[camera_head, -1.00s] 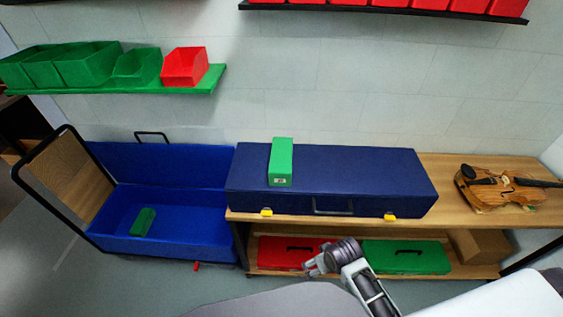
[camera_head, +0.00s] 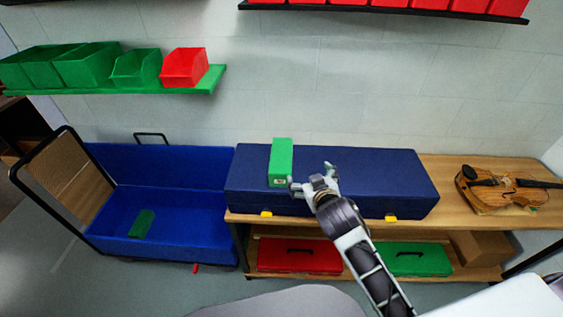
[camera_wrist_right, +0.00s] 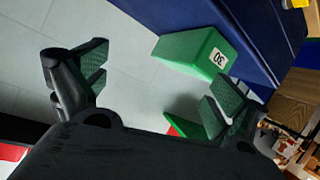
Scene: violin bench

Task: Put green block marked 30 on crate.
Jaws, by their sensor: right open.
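The green block marked 30 (camera_head: 281,160) lies on top of the closed dark blue case on the bench, near its left end. In the right wrist view the block (camera_wrist_right: 196,50) shows its white label, which reads 30. My right gripper (camera_head: 311,176) is open and empty, over the case just right of the block's near end. In the right wrist view its fingers are spread apart (camera_wrist_right: 155,92), with the block beyond them and not between them. A blue open-topped crate (camera_head: 160,168) stands at the left, with another green block (camera_head: 141,223) inside. My left gripper is out of view.
The dark blue case (camera_head: 370,170) fills much of the bench (camera_head: 446,190). A violin (camera_head: 505,190) lies at the right. A red case (camera_head: 300,262) and a green case (camera_head: 408,262) sit on the lower shelf. Green and red bins stand on a wall shelf (camera_head: 150,88).

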